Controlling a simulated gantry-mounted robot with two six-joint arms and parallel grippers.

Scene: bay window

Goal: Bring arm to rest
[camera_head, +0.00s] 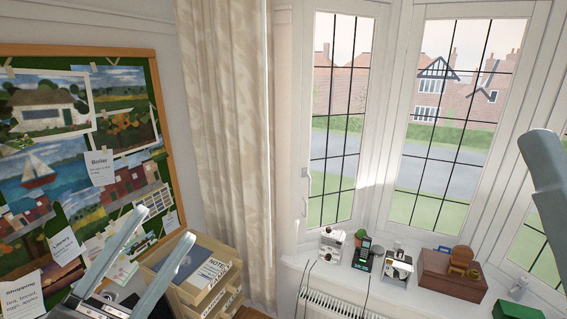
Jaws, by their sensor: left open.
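My left gripper (166,224) is at the lower left, with its two pale grey fingers pointing up and spread apart. It is open, and nothing shows between its fingertips. It appears in front of the cork board's lower right corner and the wooden letter tray. A pale grey link of mine (548,185) comes in at the right edge, in front of the window. My right gripper's fingers do not show.
A pinboard (167,125) hangs at left above a wooden tray unit (228,272). A beige curtain (228,130) hangs beside the bay window. The sill holds a white device (332,244), a cordless phone (362,253), a brown box (440,278) and a green box (515,311).

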